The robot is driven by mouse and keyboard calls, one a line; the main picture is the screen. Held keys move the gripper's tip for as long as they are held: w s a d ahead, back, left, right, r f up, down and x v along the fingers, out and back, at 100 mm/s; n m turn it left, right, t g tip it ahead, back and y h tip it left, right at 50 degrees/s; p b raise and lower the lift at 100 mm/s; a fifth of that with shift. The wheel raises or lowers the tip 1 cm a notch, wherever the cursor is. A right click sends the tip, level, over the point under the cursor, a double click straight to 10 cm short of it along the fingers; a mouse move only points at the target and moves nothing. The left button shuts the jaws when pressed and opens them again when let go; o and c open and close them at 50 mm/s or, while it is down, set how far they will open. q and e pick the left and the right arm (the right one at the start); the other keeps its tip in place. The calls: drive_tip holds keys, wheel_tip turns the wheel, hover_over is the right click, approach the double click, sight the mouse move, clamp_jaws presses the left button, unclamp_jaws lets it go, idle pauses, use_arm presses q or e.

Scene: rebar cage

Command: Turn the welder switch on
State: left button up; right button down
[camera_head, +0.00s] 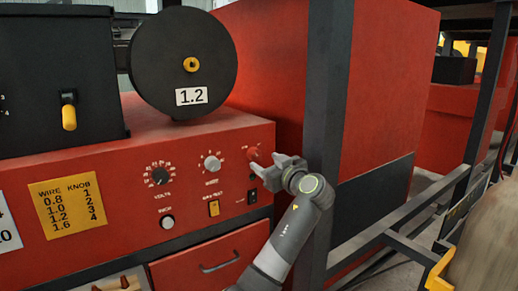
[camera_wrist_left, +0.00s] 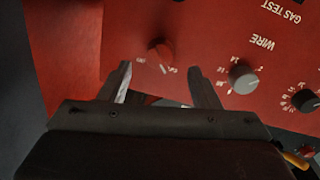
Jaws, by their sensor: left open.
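A red rotary switch (camera_head: 253,153) sits at the upper right of the red welder's front panel (camera_head: 120,180). It also shows in the left wrist view (camera_wrist_left: 160,54), with small white markings around it that are hard to read. My left gripper (camera_head: 266,166) is at the panel's right end, just below and right of the switch in the head view. In the wrist view its two fingers (camera_wrist_left: 160,72) are apart, with the switch between and just beyond their tips. I see no clear contact. My right gripper is in neither view.
A grey WIRE knob (camera_wrist_left: 243,78) is close beside one finger. A black VOLTS dial (camera_head: 159,174), a yellow switch (camera_head: 213,208) and a small black switch (camera_head: 252,196) share the panel. A dark upright post (camera_head: 328,90) stands just right of my gripper.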

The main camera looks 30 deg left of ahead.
sight(259, 158)
use_arm(q)
drive_tip(key=p+x, duration=0.1)
drive_tip(key=x, duration=0.3)
drive_tip(key=shift+r+p, duration=0.15)
drive_tip(key=shift+p, duration=0.2)
drive_tip(key=shift+w+a, duration=0.2)
drive_tip(key=shift+a, duration=0.25)
drive_tip(key=c, duration=1)
